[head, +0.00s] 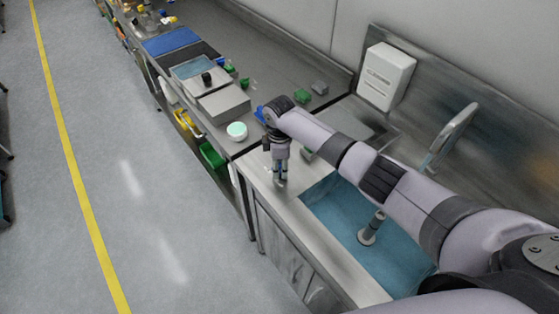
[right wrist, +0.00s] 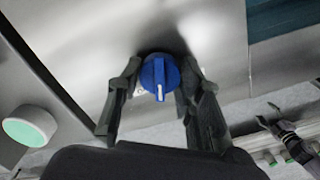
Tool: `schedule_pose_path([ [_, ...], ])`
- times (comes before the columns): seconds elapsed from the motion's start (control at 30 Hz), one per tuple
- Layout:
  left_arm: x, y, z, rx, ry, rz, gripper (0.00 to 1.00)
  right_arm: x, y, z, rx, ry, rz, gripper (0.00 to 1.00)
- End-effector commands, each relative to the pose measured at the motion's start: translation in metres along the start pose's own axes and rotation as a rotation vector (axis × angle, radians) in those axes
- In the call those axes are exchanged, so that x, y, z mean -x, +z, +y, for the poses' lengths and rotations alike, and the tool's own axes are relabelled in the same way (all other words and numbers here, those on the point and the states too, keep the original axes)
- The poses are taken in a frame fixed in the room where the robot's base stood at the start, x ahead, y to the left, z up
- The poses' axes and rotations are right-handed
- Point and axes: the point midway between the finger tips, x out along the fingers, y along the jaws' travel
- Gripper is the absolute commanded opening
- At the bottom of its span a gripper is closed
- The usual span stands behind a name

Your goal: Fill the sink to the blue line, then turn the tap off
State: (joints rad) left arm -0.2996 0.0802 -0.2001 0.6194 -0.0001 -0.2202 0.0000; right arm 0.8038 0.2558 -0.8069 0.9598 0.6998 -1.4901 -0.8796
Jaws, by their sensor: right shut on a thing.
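My right gripper (head: 280,181) is at the front edge of the sink counter, pointing down. In the right wrist view, its two fingers are shut on a blue round tap knob (right wrist: 159,77) with a white pointer mark. The sink (head: 319,216) holds blue-tinted water (head: 345,207). A grey upright pipe with a round foot (head: 369,234) stands in it. The metal spout (head: 461,128) rises behind the sink. My right arm crosses over the sink and hides part of it. I cannot make out the blue line or a water stream.
A white wall dispenser (head: 386,76) hangs behind the counter. Left of the sink are a pale green-topped round container (head: 237,131), a grey scale-like box (head: 224,104) and small green blocks (head: 302,96). The floor at left is open.

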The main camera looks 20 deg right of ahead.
Motion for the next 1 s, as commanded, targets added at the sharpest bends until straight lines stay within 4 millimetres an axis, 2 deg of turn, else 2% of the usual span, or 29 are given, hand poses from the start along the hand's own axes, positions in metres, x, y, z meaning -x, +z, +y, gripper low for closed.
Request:
schedule_pose_path([
  [0.1, 0.011, -0.001, 0.000, 0.000, 0.000, 0.000, 0.65, 0.004, -0.001, 0.000, -0.105, -0.001, 0.000, 0.06],
  [0.5, 0.027, -0.002, 0.000, 0.000, 0.000, 0.000, 0.65, 0.002, 0.000, 0.000, -0.375, 0.001, 0.000, 0.06],
  [1.0, 0.031, -0.003, 0.000, 0.000, 0.000, 0.000, 0.65, 0.001, 0.000, 0.001, -0.468, 0.003, 0.001, 0.06],
])
